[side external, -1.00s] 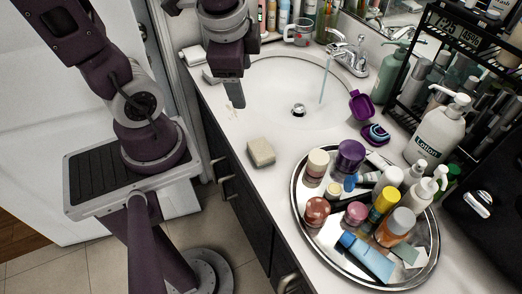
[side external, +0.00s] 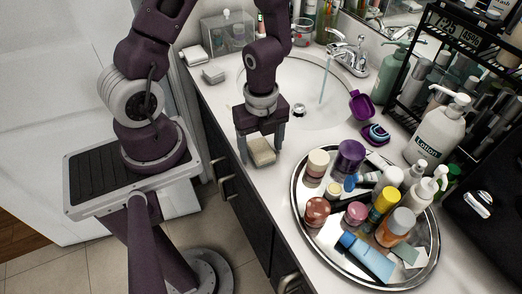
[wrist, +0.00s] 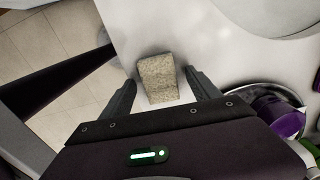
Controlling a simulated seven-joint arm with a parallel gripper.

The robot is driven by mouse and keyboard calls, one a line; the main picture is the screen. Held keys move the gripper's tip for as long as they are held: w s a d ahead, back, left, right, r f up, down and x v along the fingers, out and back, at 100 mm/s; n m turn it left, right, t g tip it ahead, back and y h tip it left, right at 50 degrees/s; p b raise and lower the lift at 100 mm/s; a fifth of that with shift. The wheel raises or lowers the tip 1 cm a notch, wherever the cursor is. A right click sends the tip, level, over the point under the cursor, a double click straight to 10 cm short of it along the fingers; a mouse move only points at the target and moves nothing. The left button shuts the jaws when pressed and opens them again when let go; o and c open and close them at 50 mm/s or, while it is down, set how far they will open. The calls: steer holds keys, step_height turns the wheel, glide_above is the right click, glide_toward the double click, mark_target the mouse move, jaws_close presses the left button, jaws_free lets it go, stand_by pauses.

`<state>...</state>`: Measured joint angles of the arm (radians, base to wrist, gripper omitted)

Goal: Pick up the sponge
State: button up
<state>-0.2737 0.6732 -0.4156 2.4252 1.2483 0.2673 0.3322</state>
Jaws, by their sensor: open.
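The sponge (side external: 262,152) is a beige block lying on the white counter, near its front edge and left of the round tray. In the wrist view the sponge (wrist: 157,79) lies between the two fingers, with a gap on each side. My gripper (side external: 261,156) is open and points down over the sponge, with one finger to its left and one to its right. In the wrist view my gripper (wrist: 160,82) shows both dark fingers spread apart. I cannot tell exactly how high the fingertips are above the counter.
A round metal tray (side external: 300,222) crowded with bottles and jars stands to the right of the sponge. The sink basin (side external: 310,85) with running water lies behind. A purple cup (side external: 362,105) and a lotion bottle (side external: 440,135) stand further right. The counter around the sponge is clear.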

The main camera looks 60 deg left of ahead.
mark_target(261, 148)
steer(key=shift+c, duration=0.4)
steer(key=c, duration=1.3)
step_height(261, 148, up, 10)
steer(key=shift+r, duration=0.1)
